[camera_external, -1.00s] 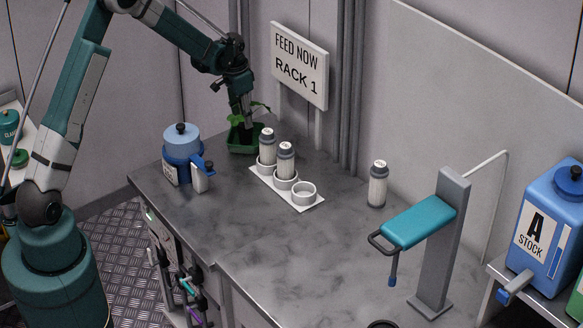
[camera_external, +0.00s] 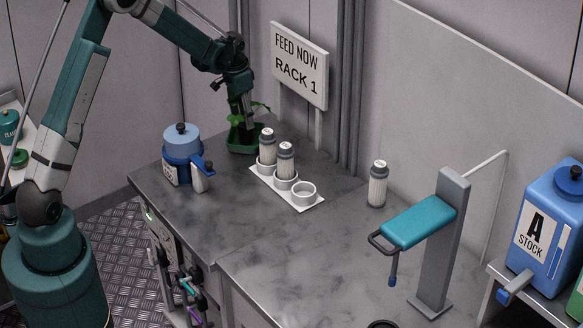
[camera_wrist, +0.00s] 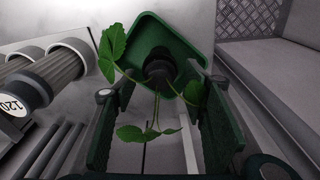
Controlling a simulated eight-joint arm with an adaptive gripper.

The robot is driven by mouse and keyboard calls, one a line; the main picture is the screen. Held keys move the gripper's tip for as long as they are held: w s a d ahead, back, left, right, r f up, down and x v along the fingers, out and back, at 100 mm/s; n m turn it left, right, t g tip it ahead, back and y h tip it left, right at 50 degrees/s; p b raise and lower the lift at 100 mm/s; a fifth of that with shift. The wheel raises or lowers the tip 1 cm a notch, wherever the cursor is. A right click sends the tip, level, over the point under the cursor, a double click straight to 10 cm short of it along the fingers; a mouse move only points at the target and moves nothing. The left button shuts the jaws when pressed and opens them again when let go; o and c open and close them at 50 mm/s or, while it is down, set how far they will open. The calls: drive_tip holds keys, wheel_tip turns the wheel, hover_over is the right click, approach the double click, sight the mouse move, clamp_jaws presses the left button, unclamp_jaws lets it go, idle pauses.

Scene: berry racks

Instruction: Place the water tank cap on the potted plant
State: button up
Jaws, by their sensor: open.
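A potted plant in a green square pot (camera_external: 238,147) stands at the back left of the grey counter. My gripper (camera_external: 243,122) points down right over it, with leaves around its fingers. In the wrist view my gripper (camera_wrist: 160,115) is open, one finger on each side of the plant's leaves (camera_wrist: 112,52). A dark round, stepped piece (camera_wrist: 160,70) sits in the green pot (camera_wrist: 146,29), beyond the fingertips and apart from them. It looks like a cap, but I cannot tell for sure. The pot's inside is mostly hidden in the external view.
A white rack (camera_external: 314,205) close to the pot holds two grey-capped cylinders and has one empty ring. A blue jug (camera_external: 183,150) stands left. A loose cylinder (camera_external: 377,186) and a teal-topped stand (camera_external: 418,224) are right. A sign (camera_external: 299,65) rises behind.

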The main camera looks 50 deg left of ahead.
sight(241, 121)
wheel_tip(241, 121, up, 12)
drive_tip(key=s, duration=0.1)
drive_tip(key=shift+s+f, duration=0.2)
idle(0.3)
drive_tip(key=shift+a, duration=0.1)
idle(0.5)
drive_tip(key=s+d+r+n+t, duration=0.1)
drive_tip(key=s+d+r+t, duration=0.2)
drive_tip(key=s+d+r, duration=1.55)
drive_tip(key=s+d+t, duration=0.1)
drive_tip(key=s+d, duration=0.4)
drive_tip(key=s, duration=0.7)
drive_tip(key=s+d+t, duration=0.1)
drive_tip(key=s+d, duration=0.3)
drive_tip(key=s, duration=0.8)
drive_tip(key=shift+d+f+n+t, duration=0.3)
drive_tip(key=shift+d+n+t, duration=0.05)
drive_tip(key=shift+n+t, duration=0.05)
